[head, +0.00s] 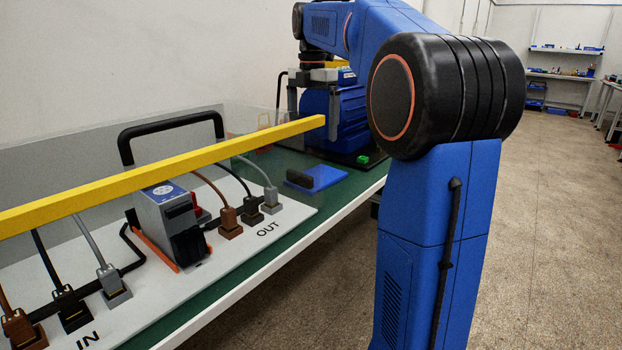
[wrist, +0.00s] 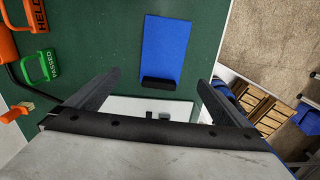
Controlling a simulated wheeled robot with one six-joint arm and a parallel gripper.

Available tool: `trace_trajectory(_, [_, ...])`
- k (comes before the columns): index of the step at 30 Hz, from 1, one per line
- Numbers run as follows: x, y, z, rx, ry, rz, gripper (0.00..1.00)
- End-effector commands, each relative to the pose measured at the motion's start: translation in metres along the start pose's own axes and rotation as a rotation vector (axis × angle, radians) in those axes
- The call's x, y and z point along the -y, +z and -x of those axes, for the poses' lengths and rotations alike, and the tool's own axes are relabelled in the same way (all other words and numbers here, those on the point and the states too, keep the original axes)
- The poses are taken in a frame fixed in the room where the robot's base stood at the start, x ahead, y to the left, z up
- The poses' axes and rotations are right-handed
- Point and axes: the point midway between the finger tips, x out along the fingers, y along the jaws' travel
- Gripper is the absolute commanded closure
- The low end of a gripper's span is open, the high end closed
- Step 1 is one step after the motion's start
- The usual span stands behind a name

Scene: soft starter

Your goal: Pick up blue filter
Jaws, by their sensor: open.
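The blue filter (head: 318,178) is a flat blue panel with a black grip bar at one end. It lies flat on the green bench top, right of the white board. In the wrist view the blue filter (wrist: 166,45) is ahead of my gripper, with its black bar (wrist: 158,84) at the near end, between the finger lines. My gripper (head: 313,115) is open and empty, held above the bench. Its two fingers also show in the wrist view (wrist: 158,80), spread wide on either side of the black bar. Nothing covers the filter.
A grey unit (head: 170,222) with cables stands on the white board (head: 225,265). A yellow bar (head: 160,175) crosses the head view. A large blue machine (head: 345,120) stands behind my gripper. Orange (wrist: 27,14) and green (wrist: 38,67) tags lie at the wrist view's left.

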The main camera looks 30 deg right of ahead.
Motion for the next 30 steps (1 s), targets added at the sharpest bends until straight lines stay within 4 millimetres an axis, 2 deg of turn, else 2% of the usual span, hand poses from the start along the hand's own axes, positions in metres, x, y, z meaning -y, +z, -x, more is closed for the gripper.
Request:
trace_trajectory(6, [0.001, -0.001, -0.040, -0.002, -0.003, -0.001, 0.00])
trace_trajectory(12, [0.001, -0.001, -0.070, -0.001, -0.002, -0.001, 0.00])
trace_trajectory(20, [0.001, 0.000, -0.086, 0.000, 0.000, -0.001, 0.00])
trace_trajectory(30, [0.006, -0.001, -0.128, -0.001, -0.001, -0.002, 0.00])
